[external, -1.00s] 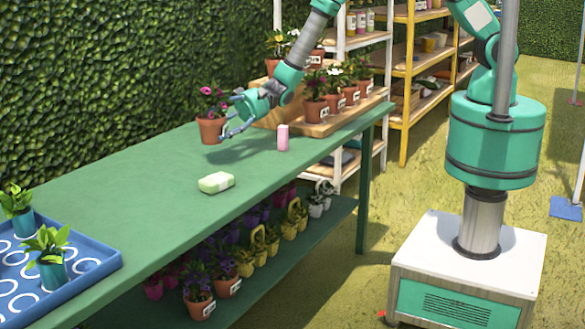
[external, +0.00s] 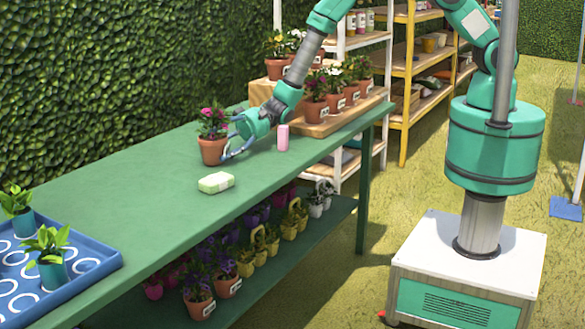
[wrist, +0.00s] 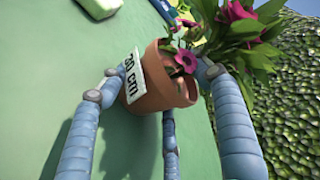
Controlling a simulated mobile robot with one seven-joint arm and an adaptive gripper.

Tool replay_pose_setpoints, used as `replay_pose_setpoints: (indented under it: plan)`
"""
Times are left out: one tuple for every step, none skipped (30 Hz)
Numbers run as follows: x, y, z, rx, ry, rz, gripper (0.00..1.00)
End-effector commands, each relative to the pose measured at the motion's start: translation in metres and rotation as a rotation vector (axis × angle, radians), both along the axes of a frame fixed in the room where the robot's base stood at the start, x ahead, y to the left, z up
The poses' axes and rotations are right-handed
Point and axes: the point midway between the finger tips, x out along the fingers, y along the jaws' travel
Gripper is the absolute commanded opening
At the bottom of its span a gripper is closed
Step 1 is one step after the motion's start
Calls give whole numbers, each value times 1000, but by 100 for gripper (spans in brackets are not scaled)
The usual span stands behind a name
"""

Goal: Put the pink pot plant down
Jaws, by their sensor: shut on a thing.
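The pink pot plant (external: 212,138) is a terracotta pot with green leaves and pink flowers. It stands upright at the green table's surface, toward the back edge; I cannot tell if its base fully touches. My gripper (external: 228,148) is at its right side, with its fingers on the pot. Part of the rim and foliage is hidden behind a finger.
A pale green block (external: 216,182) lies in front of the pot and a pink cylinder (external: 283,137) stands to its right. A wooden tray of potted plants (external: 322,126) is at the far end. A blue tray (external: 85,268) is at the near left. The table (external: 130,190) between is clear.

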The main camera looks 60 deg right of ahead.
Motion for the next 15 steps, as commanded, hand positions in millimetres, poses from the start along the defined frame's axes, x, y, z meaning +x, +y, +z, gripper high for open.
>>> replay_pose_setpoints:
  plan:
    - [1,1,-2,3,-3,0,16]
    - [1,1,-2,3,-3,0,16]
    - [1,1,-2,3,-3,0,16]
    - [1,1,-2,3,-3,0,16]
    - [1,1,-2,2,-4,0,16]
    - [1,1,-2,3,-3,0,16]
    - [1,1,-2,3,-3,0,16]
    - [1,1,-2,3,-3,0,16]
    - [1,1,-2,3,-3,0,16]
    - [1,1,-2,3,-3,0,16]
    - [1,1,-2,3,-3,0,16]
    - [1,1,-3,2,-2,-1,16]
    - [1,1,-3,2,-2,-1,16]
    - [1,1,-4,2,-2,-1,16]
    - [1,0,-6,1,-1,-1,65]
